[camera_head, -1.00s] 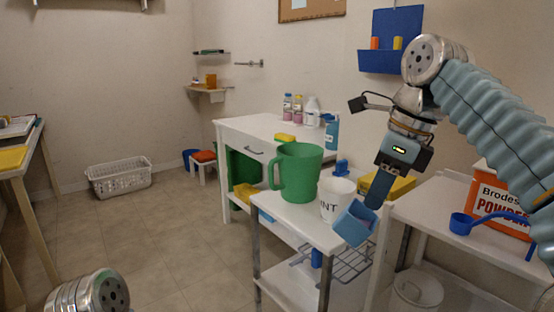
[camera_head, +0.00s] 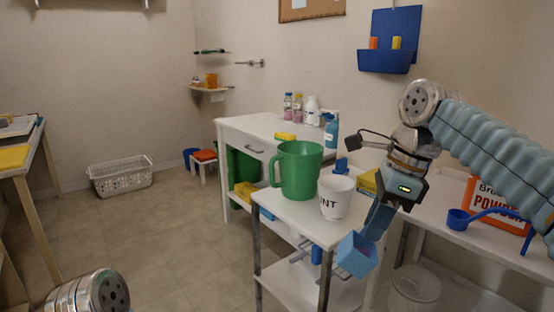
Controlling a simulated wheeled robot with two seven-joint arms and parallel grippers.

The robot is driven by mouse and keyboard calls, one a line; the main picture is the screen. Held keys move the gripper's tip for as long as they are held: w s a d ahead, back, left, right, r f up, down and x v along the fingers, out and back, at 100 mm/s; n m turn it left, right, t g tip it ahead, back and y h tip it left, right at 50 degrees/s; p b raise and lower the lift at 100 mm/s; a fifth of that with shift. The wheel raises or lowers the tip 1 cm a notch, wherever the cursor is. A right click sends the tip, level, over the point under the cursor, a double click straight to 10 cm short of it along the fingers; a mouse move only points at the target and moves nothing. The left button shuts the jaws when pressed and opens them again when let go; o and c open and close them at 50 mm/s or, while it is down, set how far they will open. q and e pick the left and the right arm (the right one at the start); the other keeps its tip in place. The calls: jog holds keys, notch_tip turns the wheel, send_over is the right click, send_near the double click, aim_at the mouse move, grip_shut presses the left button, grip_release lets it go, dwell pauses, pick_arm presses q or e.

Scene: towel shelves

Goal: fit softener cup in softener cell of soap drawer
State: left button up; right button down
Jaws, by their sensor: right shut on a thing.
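My right gripper (camera_head: 376,225) points down and is shut on a light blue square cup (camera_head: 356,256), which I take to be the softener cup. The cup hangs tilted in front of the right end of the small white cart, below its top level. I cannot tell whether the cup touches the cart. Only a rounded link of my left arm shows at the bottom left, and its gripper is out of view. I cannot make out a soap drawer or a softener cell.
The white cart (camera_head: 300,222) bears a green jug (camera_head: 298,170) and a white tub (camera_head: 335,197). On the right shelf stand an orange powder box (camera_head: 490,205) and a blue scoop (camera_head: 458,219). A white bin (camera_head: 414,288) stands below.

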jog(key=d+f+n+g+h, duration=0.1)
jog(key=f+n, duration=0.9)
jog(key=f, duration=1.1)
jog(key=d+f+n+g+h, duration=0.2)
jog(key=f+n, duration=0.9)
jog(key=f, duration=1)
jog(key=shift+s+g, duration=0.15)
jog(key=shift+g, duration=0.25)
jog(key=shift+d, duration=0.2)
